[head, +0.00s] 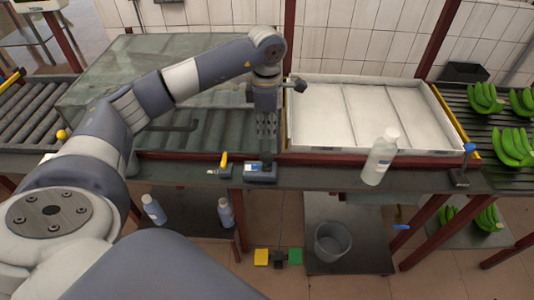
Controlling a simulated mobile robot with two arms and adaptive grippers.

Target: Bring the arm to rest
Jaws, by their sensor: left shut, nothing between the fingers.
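My left gripper (266,140) hangs pointing down at the end of my left arm, which reaches in from the left. It is shut and empty, above the near side of the bench between the roller section and the white tray. A dark blue-grey block-like item (260,173) lies on the bench edge just below it; I cannot tell whether they touch. My right gripper is not in view.
A white tray (310,152) lies right of the gripper. A bottle (379,160) stands at its near edge. A yellow-handled tool (223,161) lies left of the gripper. Green bananas (514,145) lie on rollers at right. A bucket (332,241) stands on the lower shelf.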

